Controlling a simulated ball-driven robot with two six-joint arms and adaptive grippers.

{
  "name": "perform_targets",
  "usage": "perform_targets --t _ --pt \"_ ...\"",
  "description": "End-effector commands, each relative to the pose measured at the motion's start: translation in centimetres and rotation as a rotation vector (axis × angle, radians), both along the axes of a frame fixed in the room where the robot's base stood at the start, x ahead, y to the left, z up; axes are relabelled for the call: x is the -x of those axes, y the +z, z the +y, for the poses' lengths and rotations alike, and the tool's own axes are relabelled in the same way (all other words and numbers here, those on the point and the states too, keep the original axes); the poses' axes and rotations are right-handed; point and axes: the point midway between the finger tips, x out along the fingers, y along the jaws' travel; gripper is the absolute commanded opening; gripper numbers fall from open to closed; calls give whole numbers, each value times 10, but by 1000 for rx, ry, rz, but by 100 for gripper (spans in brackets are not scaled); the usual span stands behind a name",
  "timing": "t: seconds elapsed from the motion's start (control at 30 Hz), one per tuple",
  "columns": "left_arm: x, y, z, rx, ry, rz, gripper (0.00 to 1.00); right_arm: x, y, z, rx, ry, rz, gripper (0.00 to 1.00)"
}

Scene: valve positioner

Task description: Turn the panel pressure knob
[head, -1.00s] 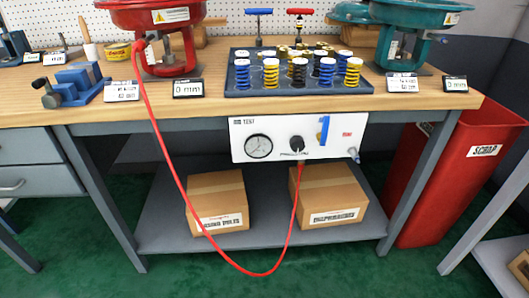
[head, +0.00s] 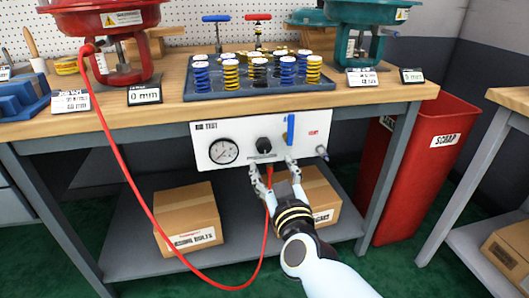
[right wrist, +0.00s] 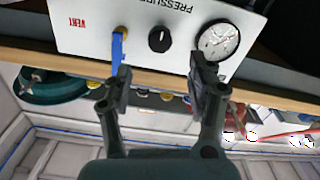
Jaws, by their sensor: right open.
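The white test panel (head: 203,169) hangs under the bench's front edge. Its black pressure knob (head: 264,145) sits between a round gauge (head: 223,151) and an upright blue lever (head: 290,130). My right gripper (head: 272,166) is open and empty just below the knob, with its fingers spread to either side. In the right wrist view the panel appears upside down. There the knob (right wrist: 159,39) lies beyond and between the open fingertips (right wrist: 158,68), apart from both. My left gripper is not in view.
A red hose (head: 146,200) loops from the red actuator (head: 110,18) to the panel's underside, passing by my right gripper. A spring tray (head: 205,95) stands on the bench above. Boxes (head: 185,212) sit on the lower shelf. A red scrap bin (head: 425,150) stands at right.

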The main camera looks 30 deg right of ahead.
Motion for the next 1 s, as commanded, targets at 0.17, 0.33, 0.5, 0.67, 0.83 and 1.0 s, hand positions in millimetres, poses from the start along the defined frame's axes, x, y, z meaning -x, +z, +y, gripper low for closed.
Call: perform_targets --t 0.17,0.33,0.5,0.67,0.83,1.0 --pt "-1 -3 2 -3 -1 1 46 -36 0 -9 1 2 -1 57" --pt "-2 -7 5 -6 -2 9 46 -66 -1 -16 3 3 1 57" --pt "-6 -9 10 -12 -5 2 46 -84 -1 -20 2 3 2 57" --pt "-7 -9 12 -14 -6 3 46 -89 0 -21 2 3 2 57" --pt "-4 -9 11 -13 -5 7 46 -88 0 -21 2 3 2 57" --pt "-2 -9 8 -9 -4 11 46 -88 0 -21 1 4 2 38"
